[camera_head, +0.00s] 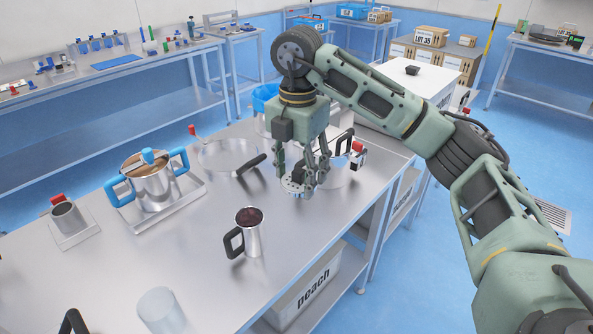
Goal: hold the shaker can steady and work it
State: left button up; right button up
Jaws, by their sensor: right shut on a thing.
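My right gripper (304,183) points down over the far right part of the steel table. It is shut on a small metal shaker can (294,186) with a perforated face showing at its end. The fingers hide much of the can, and its exact tilt is hard to tell. My left gripper is not in view.
A pot with blue handles (152,184) sits on a tray at the left. A dark-filled metal cup with a black handle (249,232) stands near the front edge. A translucent cup (161,311) stands at the front.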

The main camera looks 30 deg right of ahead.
aim_at(295, 188)
jog(key=n, duration=0.3)
jog(key=s+a+n, duration=0.1)
jog(key=shift+f+n, duration=0.35)
jog(key=shift+n, duration=0.05)
jog(key=n, duration=0.3)
jog(key=s+n, duration=0.1)
jog(key=n, duration=0.1)
jog(key=shift+a+f, duration=0.4)
jog(key=s+a+f+m, duration=0.2)
jog(key=s+m, duration=0.3)
jog(key=m, duration=1.2)
jog(key=s+a+f+m, duration=0.3)
jog(key=s+m, duration=0.1)
jog(key=m, duration=1.2)
jog(key=shift+s+a+m, duration=0.3)
jog(key=shift+s+m, duration=0.05)
jog(key=shift+m, duration=0.05)
